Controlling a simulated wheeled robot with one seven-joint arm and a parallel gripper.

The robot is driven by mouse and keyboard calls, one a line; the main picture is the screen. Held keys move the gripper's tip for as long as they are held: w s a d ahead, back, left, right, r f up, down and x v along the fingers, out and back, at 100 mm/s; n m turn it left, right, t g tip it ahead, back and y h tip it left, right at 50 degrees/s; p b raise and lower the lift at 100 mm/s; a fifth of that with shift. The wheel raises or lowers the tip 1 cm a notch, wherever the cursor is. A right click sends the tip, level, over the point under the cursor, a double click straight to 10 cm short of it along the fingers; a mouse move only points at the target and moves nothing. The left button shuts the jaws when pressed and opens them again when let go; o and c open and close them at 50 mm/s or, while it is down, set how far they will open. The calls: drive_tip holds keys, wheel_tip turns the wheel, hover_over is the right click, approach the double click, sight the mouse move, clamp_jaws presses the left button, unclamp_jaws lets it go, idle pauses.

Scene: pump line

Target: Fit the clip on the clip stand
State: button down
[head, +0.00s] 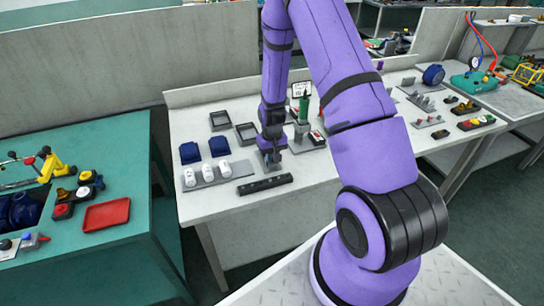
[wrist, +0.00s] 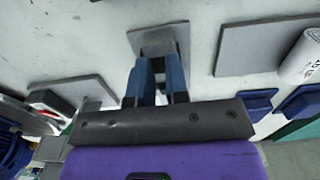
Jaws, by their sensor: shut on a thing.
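My gripper (head: 272,157) points down over the pale table, right of the white bottles. In the wrist view its two blue-grey fingers (wrist: 158,90) are close together. They are shut on a small piece, presumably the clip, which the fingers largely hide. Just past the fingertips is a small grey plate with a darker grey block (wrist: 158,42), which looks like the clip stand; its plate shows under my gripper in the head view. I cannot tell whether the held piece touches the stand.
A black bar (head: 265,184) lies in front.

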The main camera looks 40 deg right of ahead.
drive_tip(key=shift+f, duration=0.1)
idle(0.3)
drive_tip(key=c, duration=1)
unclamp_jaws()
drive_tip(key=shift+c, duration=0.2)
drive_tip(key=shift+r, duration=3.05)
wheel_tip(320, 180, up, 11)
drive_tip(key=shift+f, duration=0.1)
